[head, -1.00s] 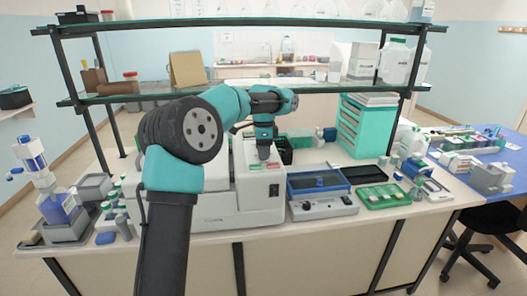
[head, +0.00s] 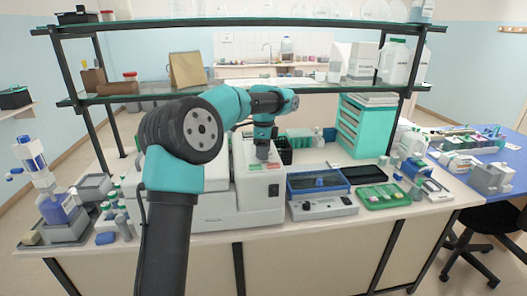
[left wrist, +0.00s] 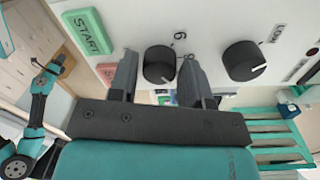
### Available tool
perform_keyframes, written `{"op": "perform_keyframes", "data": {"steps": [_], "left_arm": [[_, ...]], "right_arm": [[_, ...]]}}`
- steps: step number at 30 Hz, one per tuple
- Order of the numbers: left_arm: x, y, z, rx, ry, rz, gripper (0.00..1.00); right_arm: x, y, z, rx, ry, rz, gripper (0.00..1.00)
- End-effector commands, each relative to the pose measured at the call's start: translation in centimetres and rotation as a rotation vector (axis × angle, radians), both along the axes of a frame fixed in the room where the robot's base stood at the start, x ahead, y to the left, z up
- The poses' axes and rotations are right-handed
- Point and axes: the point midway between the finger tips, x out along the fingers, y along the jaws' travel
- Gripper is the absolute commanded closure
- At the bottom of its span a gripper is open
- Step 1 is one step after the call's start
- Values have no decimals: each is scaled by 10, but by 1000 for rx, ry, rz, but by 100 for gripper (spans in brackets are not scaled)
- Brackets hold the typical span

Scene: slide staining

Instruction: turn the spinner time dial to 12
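In the left wrist view, a round black dial (left wrist: 158,65) sits on a white panel (left wrist: 205,20) with printed digits beside its rim. My left gripper (left wrist: 158,77) has its two fingers apart, one on each side of this dial, with only narrow gaps; firm contact is not clear. A second black dial (left wrist: 243,60) with a white pointer line stands to the right, outside the fingers. A green START button (left wrist: 88,33) is at the upper left. In the head view my left gripper (head: 263,152) points down onto the white machine (head: 258,195); the dials are hidden there.
A teal arm, apparently my right (left wrist: 38,105), shows small in the left wrist view. A blue-rimmed tray device (head: 320,183), a green tray (head: 383,197) and a teal drawer unit (head: 362,127) stand right of the machine. A glass shelf (head: 320,85) spans above the bench.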

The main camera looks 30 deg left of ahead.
Motion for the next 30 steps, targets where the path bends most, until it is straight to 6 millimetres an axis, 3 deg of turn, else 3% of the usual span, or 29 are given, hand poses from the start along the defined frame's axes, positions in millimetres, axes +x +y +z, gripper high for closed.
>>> {"op": "perform_keyframes", "data": {"steps": [5, 17, 30], "left_arm": [[0, 0, 0, 0, 1, 1, 40], [1, 0, 7, 0, 1, 1, 40], [5, 1, 75, -1, -1, 1, 40]], "right_arm": [[0, 0, 0, 0, 0, 0, 100], [0, 0, 0, 0, 0, 0, 100], [0, 0, 0, 0, 0, 0, 100]]}}
